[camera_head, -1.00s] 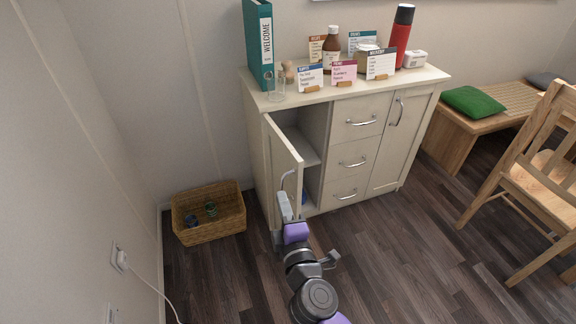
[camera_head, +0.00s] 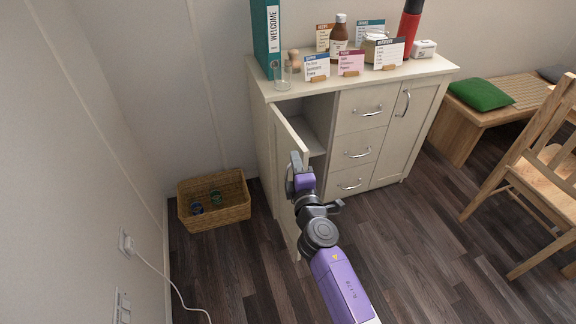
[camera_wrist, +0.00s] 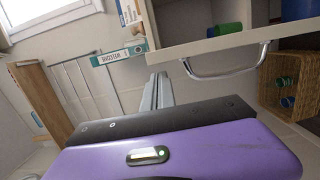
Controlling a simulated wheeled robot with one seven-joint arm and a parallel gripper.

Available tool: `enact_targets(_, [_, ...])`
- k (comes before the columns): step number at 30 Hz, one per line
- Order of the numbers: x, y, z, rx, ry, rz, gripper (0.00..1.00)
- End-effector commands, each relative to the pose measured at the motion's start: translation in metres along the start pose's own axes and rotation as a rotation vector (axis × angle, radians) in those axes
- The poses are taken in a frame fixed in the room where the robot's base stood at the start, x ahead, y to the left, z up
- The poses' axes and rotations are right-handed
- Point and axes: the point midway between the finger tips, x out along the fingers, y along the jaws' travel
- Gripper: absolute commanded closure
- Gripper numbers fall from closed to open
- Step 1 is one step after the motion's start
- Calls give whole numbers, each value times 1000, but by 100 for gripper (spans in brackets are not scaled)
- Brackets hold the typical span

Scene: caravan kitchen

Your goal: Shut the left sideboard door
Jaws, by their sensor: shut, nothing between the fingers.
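The left sideboard door (camera_head: 287,134) stands wide open, swung out toward me from the cream sideboard (camera_head: 330,88). Its shelf compartment (camera_head: 302,128) shows behind it. My gripper (camera_head: 295,163) is shut and empty, close by the door's free edge in its upper half. In the wrist view, my closed fingers (camera_wrist: 158,92) are beside the door panel (camera_wrist: 222,40), on the side that bears the curved metal handle (camera_wrist: 228,70). I cannot tell whether they touch the door. My gripper hides the handle in the head view.
A wicker basket (camera_head: 215,216) stands on the floor left of the door. A teal binder (camera_head: 266,40), bottles and cards stand on the sideboard top. A bench (camera_head: 458,124) and a wooden chair (camera_head: 535,165) are at right. The floor before the drawers is clear.

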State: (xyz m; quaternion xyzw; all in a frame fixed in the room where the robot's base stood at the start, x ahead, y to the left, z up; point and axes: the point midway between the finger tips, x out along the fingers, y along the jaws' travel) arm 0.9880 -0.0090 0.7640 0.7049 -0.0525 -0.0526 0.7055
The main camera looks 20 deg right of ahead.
Motion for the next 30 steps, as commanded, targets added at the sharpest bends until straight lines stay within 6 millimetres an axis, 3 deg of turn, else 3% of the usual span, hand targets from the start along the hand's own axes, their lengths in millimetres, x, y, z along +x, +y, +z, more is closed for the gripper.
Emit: enact_targets(30, [4, 1, 22, 1, 38, -1, 100])
